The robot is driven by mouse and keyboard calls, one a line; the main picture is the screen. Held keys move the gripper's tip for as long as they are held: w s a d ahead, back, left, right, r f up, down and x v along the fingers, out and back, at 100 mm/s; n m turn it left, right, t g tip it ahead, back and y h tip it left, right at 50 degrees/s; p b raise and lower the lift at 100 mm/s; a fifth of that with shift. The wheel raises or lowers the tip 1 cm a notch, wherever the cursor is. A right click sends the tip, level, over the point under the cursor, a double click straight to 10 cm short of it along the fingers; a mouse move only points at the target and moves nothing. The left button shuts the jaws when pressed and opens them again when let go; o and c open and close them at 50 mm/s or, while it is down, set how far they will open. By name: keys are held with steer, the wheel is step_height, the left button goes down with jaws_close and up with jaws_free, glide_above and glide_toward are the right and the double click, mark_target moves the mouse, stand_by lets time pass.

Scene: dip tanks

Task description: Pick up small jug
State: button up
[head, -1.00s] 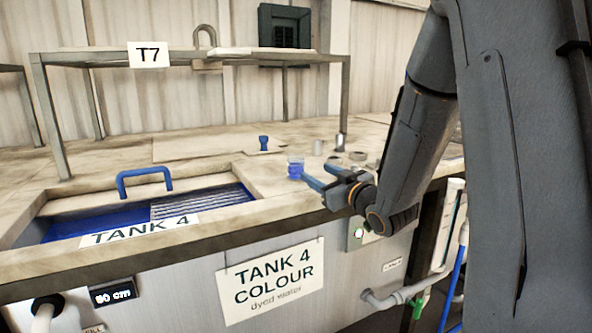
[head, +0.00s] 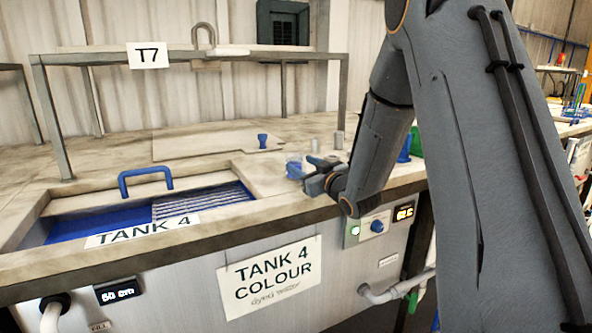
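The small jug (head: 293,168) is a clear cup with blue in its lower part. It stands upright on the worktop, right of the tank opening. My gripper (head: 307,171) is just right of it, low over the worktop, with its fingers apart and pointing at the jug. The fingertips are very near the jug's right side. I cannot tell whether they touch it or reach around it. The gripper's far side is partly hidden by its own body.
A blue stopper-like piece (head: 262,141) and a grey cylinder (head: 338,140) stand behind the jug. A raised shelf (head: 200,55) spans the back.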

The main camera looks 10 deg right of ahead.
jaws_close()
